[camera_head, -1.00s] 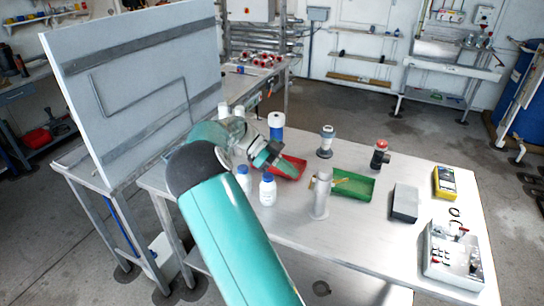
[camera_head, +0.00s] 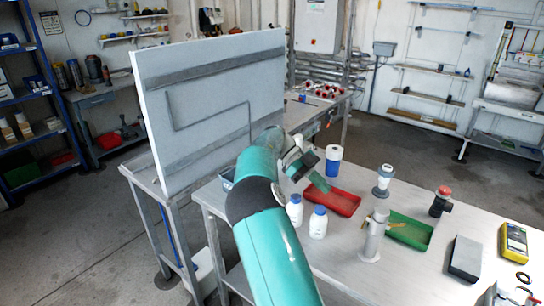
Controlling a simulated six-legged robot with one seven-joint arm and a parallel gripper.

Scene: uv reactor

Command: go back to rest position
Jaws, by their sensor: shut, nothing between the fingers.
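My arm (camera_head: 262,205) reaches forward from the bottom of the view in teal segments with a dark joint. My gripper (camera_head: 322,184) hangs at its end above the left part of the steel table (camera_head: 350,281), close to the red tray (camera_head: 341,203). It is shut and empty. The fingertips are small and partly hidden by the wrist. Two white bottles with blue caps, one left (camera_head: 295,210) and one right (camera_head: 318,222), stand upright just in front of it. A blue and white cylinder (camera_head: 333,161) stands behind it.
A metal cylinder (camera_head: 374,238) stands by the green tray (camera_head: 409,230). A grey-white fitting (camera_head: 383,180), a red-topped fitting (camera_head: 441,201), a grey block (camera_head: 466,257) and a yellow meter (camera_head: 514,243) stand to the right. A large upright panel (camera_head: 212,112) stands left of my arm.

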